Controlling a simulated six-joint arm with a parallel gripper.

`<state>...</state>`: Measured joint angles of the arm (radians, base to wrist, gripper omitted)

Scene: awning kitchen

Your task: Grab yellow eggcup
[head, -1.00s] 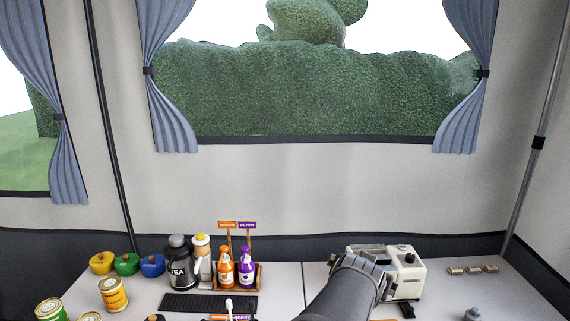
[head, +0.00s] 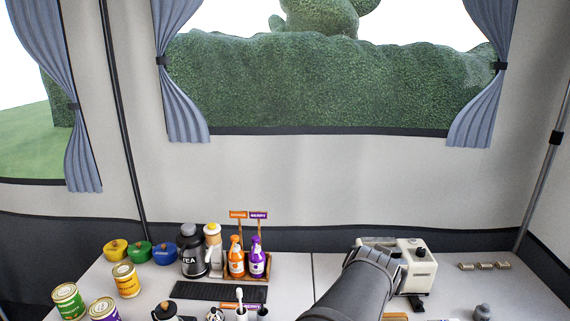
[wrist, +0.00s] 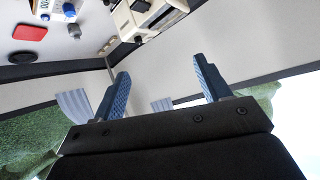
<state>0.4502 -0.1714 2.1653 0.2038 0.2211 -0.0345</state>
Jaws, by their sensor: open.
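No thing that is clearly an eggcup can be made out. A small round yellow pot-like thing (head: 115,250) stands at the far left of the counter in the head view, beside a green one (head: 139,252) and a blue one (head: 164,253). I cannot tell whether it is the eggcup. My gripper (wrist: 163,85) is open in the wrist view, with two blue fingers well apart and nothing between them. Behind them show the tent wall and curtains. In the head view my arm reaches over the right half of the counter, and the fingers cannot be made out.
A white appliance (head: 418,266) stands beside my arm. A black tea canister (head: 192,255), an orange bottle (head: 236,260) and a purple bottle (head: 257,262) stand centre left. Cans, including an orange-labelled one (head: 126,281), are at front left. Small cylinders (head: 484,265) lie at right.

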